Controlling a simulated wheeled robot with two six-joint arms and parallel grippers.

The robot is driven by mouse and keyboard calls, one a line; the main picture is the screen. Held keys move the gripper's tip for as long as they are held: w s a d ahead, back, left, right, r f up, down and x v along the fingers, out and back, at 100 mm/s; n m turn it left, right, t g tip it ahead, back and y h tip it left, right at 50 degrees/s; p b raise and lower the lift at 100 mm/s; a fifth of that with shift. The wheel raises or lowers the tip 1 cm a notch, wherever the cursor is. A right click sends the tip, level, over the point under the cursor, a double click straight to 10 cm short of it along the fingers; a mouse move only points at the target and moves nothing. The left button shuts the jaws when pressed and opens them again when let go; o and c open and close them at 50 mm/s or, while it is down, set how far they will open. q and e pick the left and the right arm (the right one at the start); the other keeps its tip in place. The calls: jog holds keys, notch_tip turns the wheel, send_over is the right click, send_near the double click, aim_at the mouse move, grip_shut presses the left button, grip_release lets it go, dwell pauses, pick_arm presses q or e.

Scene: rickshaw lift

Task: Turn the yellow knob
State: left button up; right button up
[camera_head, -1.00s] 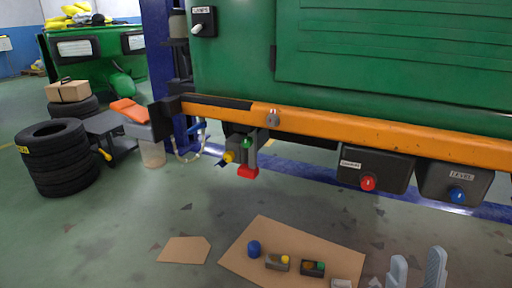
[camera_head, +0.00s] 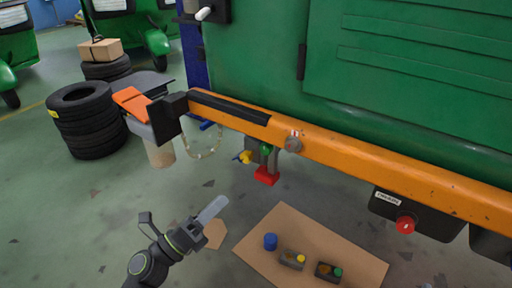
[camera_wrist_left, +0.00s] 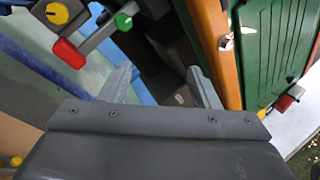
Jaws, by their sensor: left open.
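The yellow knob (camera_head: 245,157) sits on a dark box hung under the orange beam in the head view, beside a green knob (camera_head: 266,150) and above left of a red block (camera_head: 266,176). In the left wrist view the yellow knob (camera_wrist_left: 57,13) shows at the top left with a dark mark on its face. My left gripper (camera_head: 213,208) is open and empty, below and left of the knob and apart from it. Its two fingers (camera_wrist_left: 160,86) frame bare space in the left wrist view. My right gripper is not in view.
The orange beam (camera_head: 365,160) runs along the green vehicle body (camera_head: 400,80). A box with a red knob (camera_head: 405,225) hangs at the right. A cardboard sheet (camera_head: 345,255) with small parts lies on the floor. Stacked tyres (camera_head: 90,125) stand at the left.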

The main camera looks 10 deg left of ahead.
pick_arm(q)
jog(key=w+a+f+m+y+p, duration=0.2)
jog(key=w+f+m+y, duration=0.1)
jog(key=w, duration=0.1)
jog(key=m+g+y+p, duration=0.1)
jog(key=m+g+y, duration=0.1)
jog(key=m+y, duration=0.15)
send_near(244, 159)
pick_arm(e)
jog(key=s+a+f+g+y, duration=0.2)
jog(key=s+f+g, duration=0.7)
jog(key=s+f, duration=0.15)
pick_arm(q)
jog(key=shift+m+h, duration=0.25)
jog(key=shift+m, duration=0.2)
jog(key=b+x, duration=0.1)
jog(key=x, duration=0.6)
jog(key=shift+a+f, duration=0.15)
jog(key=shift+f, duration=0.05)
jog(key=b+x, duration=0.1)
jog(key=x, duration=0.2)
jog(key=shift+w+r, duration=0.1)
jog(key=shift+w, duration=0.15)
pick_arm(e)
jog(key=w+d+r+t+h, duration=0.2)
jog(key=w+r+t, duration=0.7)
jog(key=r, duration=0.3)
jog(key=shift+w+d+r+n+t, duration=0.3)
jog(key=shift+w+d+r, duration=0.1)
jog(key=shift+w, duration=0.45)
